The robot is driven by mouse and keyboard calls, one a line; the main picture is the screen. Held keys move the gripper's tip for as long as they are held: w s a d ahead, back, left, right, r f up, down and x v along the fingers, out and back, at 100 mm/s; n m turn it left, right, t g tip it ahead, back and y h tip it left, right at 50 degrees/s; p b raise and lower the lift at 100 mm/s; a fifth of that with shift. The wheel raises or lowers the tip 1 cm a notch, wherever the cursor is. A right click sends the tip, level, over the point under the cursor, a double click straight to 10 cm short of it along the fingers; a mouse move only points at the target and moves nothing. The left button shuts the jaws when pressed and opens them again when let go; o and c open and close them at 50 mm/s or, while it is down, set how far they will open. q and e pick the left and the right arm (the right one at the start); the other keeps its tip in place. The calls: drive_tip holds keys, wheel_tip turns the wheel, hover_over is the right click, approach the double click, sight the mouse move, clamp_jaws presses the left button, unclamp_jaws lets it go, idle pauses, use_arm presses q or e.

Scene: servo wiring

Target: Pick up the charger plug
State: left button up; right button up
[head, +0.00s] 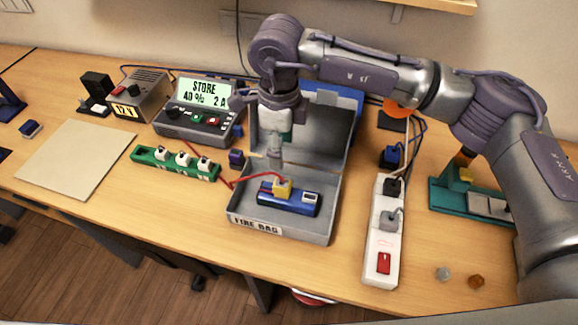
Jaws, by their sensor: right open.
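A yellow plug (283,188), apparently the charger plug, sits at the blue battery pack (300,203) in the open grey fire bag box (315,232). A red lead runs left from near the plug toward the charger (193,122), whose screen reads STORE. My right gripper (275,163) points down just above the yellow plug, open. Its fingers are small in the picture, and the gap between them and the plug is hard to judge. My left gripper is not in view.
A white power strip (383,250) with plugs and a red switch stands right of the box. A green strip (175,166) with white plugs lies left. The raised box lid (325,132) stands behind my gripper. A beige mat (72,160) is clear.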

sight(282, 183)
drive_tip(key=f+p, duration=0.1)
drive_tip(key=f, duration=0.2)
drive_tip(key=f+p, duration=0.1)
drive_tip(key=f, duration=0.3)
drive_tip(key=shift+s+a+f, duration=0.1)
drive_tip(key=shift+s+f, duration=0.1)
drive_tip(key=shift+w+f+p, duration=0.1)
drive_tip(key=shift+f+p, duration=0.2)
drive_tip(key=shift+f, duration=0.25)
drive_tip(key=shift+f+p, duration=0.9)
drive_tip(key=shift+p, duration=0.25)
drive_tip(key=shift+s+f+p, duration=0.2)
drive_tip(key=shift+f+p, duration=0.2)
drive_tip(key=shift+f, duration=1.25)
drive_tip(key=shift+c, duration=0.3)
clamp_jaws()
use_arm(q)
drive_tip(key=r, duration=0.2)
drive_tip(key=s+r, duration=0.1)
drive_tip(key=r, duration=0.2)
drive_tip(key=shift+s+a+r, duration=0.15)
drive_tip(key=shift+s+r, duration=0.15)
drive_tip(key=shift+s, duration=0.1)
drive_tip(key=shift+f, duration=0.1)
use_arm(e)
drive_tip(key=shift+w, duration=0.1)
